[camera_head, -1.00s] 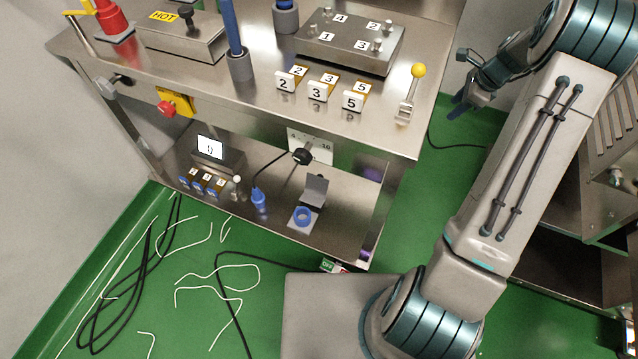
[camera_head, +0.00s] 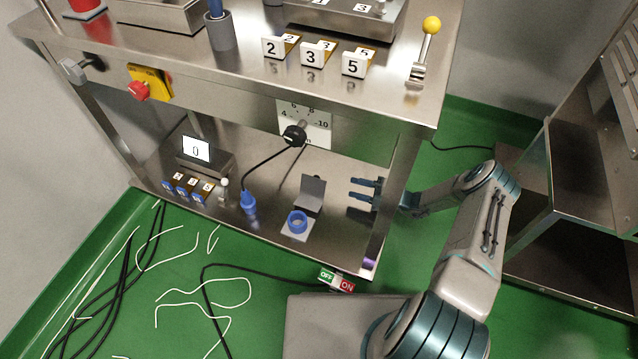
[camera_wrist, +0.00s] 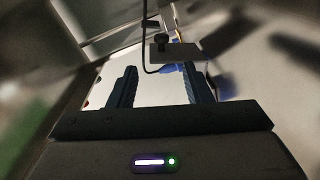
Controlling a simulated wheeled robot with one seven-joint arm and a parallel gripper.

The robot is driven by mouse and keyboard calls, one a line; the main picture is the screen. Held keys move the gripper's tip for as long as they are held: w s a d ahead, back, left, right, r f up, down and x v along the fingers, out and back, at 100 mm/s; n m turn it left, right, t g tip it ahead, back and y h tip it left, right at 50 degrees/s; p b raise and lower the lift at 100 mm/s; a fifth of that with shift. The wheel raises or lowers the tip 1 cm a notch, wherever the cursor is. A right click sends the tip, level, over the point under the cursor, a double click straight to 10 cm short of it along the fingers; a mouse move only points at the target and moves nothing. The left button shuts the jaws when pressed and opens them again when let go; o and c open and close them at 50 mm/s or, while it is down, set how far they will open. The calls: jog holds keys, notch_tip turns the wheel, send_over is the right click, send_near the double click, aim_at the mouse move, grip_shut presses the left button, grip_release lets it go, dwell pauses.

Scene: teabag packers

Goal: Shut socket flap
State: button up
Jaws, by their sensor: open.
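The socket (camera_head: 297,222) is a blue ring on a light plate on the lower shelf. Its grey flap (camera_head: 312,190) stands up, open, at the back of the ring. My gripper (camera_head: 356,188) is at the right side of the lower shelf, to the right of the flap and apart from it, fingers pointing left. Its two dark fingers are spread and empty, as the wrist view (camera_wrist: 160,70) also shows. A blue plug (camera_head: 248,203) on a black cable is left of the socket; a blue shape, likely this plug (camera_wrist: 172,68), shows beyond my fingers.
The upper table (camera_head: 200,75) overhangs the shelf, with a dial and black knob (camera_head: 294,135) on its front. A shelf post (camera_head: 394,190) stands near my wrist. An OFF/ON switch (camera_head: 337,280) is at the front.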

aim_at(317, 179)
jog(key=shift+s+a+f+m+t, duration=0.1)
jog(key=shift+a+f+m+t, duration=0.3)
jog(key=shift+a+f+m, duration=0.25)
jog(key=shift+a, duration=0.25)
jog(key=b+x, duration=0.3)
jog(key=x, duration=0.9)
jog(key=shift+r, duration=0.15)
jog(key=shift+w+a+r, duration=0.1)
jog(key=shift+w+a, duration=0.15)
jog(key=shift+a, duration=0.35)
grip_shut()
jog(key=shift+d, duration=0.1)
